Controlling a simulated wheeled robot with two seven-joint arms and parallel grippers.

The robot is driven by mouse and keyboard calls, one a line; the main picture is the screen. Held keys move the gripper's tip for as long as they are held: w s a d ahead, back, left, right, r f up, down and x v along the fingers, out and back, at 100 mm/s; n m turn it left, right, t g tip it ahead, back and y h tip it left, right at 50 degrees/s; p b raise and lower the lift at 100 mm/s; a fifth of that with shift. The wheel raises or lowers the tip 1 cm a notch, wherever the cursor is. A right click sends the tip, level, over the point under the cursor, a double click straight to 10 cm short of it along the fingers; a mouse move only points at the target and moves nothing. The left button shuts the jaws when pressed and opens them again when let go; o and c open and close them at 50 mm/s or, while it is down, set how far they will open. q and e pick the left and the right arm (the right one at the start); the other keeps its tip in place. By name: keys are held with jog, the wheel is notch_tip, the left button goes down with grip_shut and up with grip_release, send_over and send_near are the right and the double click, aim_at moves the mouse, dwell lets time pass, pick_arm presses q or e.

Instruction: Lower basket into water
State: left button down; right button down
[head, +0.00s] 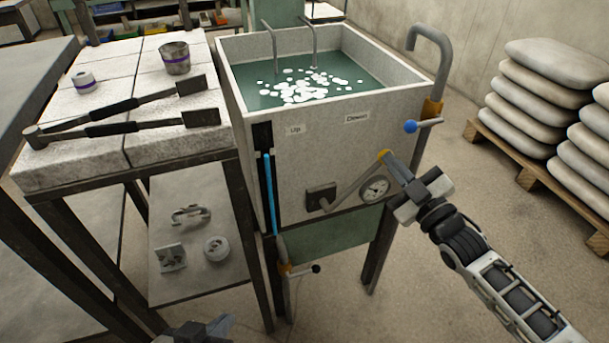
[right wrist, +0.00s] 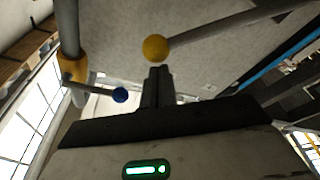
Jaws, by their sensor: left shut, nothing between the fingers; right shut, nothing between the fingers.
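A grey stone tank (head: 290,165) holds green water (head: 345,82) with white pieces at the surface. Two hooked metal rods (head: 314,45) rise from the water; I cannot make out the basket itself. Labels "Up" (head: 295,130) and "Down" (head: 357,117) are on the tank front. Below them a lever (head: 350,180) slants up and right to a yellow knob (head: 383,155). My right gripper (head: 402,174) is shut and empty, its tips close to the knob; the right wrist view shows the knob (right wrist: 156,47) just beyond them. My left gripper (head: 215,325) is shut, partly visible at the bottom edge.
A blue-knobbed valve (head: 411,126) stands right of the lever on a pipe (head: 440,60). Two long-handled tools (head: 120,128) and a metal cup (head: 174,58) lie on the left bench. Sacks (head: 550,95) stand at right.

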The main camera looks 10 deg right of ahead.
pick_arm(q)
jog(key=shift+w+a, duration=0.1)
pick_arm(e)
jog(key=shift+d+f, duration=0.2)
jog(key=shift+f, duration=0.1)
dwell(0.3)
